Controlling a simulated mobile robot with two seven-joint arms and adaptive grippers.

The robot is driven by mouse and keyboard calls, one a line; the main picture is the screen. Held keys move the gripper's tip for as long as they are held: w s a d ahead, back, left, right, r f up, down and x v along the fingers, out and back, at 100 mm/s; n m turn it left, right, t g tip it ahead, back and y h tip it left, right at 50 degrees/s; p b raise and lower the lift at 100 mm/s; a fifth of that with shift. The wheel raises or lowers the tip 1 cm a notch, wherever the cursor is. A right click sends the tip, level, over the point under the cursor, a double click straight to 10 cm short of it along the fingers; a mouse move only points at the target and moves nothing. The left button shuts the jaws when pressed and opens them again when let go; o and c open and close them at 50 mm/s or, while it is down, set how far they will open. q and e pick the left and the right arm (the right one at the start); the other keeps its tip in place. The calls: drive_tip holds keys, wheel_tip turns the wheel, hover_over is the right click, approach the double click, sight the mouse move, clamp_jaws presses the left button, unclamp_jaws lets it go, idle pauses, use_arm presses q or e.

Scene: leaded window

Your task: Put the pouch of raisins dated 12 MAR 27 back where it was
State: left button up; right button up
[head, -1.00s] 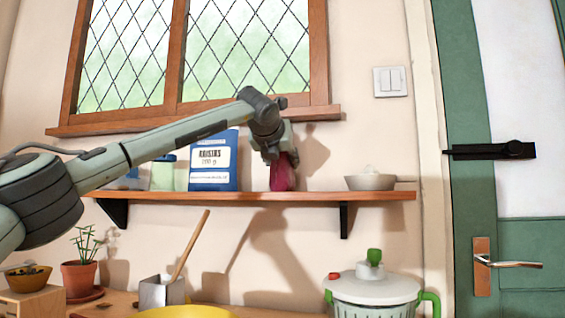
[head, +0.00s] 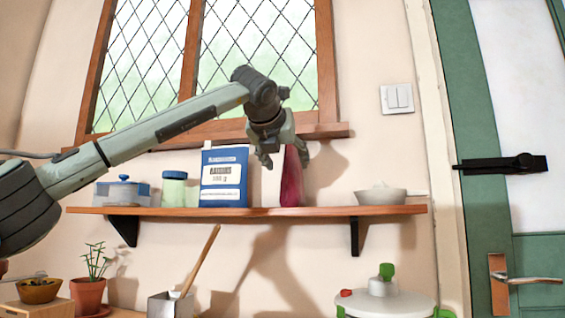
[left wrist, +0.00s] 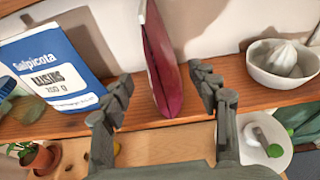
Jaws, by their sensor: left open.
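A magenta pouch (head: 291,185) stands upright on the wooden shelf (head: 330,211), seen nearly edge-on; it also shows in the left wrist view (left wrist: 162,65). I see no readable label or date on it. My left gripper (head: 284,160) is open in front of its upper part, with one finger to each side. In the left wrist view the open fingers (left wrist: 164,82) stand apart from the pouch on both sides. My right gripper is out of view.
Below are a potted plant (head: 88,292), a utensil holder (head: 172,306) and a white-lidded pot (head: 385,305). The window sill is above.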

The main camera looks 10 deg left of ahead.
use_arm(q)
drive_tip(key=shift+v, duration=1.75)
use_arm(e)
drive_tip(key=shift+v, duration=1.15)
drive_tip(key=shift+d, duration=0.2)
